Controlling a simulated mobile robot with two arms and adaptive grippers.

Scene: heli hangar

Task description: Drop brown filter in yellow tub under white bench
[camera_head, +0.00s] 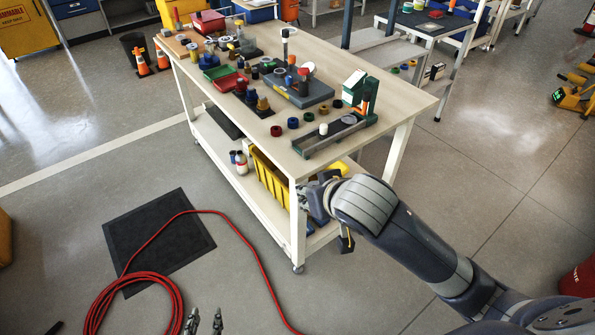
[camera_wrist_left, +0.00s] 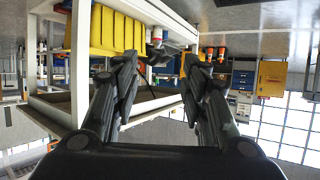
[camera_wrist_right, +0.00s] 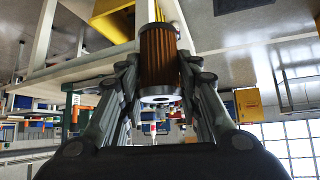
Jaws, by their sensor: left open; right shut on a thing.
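The yellow tub (camera_head: 272,179) sits on the lower shelf of the white bench (camera_head: 405,130), behind its front leg. It also shows in the left wrist view (camera_wrist_left: 112,30). My right gripper (camera_wrist_right: 160,85) is shut on the brown filter (camera_wrist_right: 159,52), a pleated cylinder with a pale end ring, in the right wrist view. In the head view my right gripper (camera_head: 308,195) is at the bench's near corner, partly hidden, and I cannot make out the filter there. My left gripper (camera_head: 204,318) is open and empty, low over the floor in front of the bench.
The bench top is crowded with small parts, trays and a grey block (camera_head: 298,90). Small bottles (camera_head: 240,161) stand beside the tub on the shelf. A red hose (camera_head: 150,290) and a black mat (camera_head: 160,240) lie on the floor. The bench leg stands close to my right gripper.

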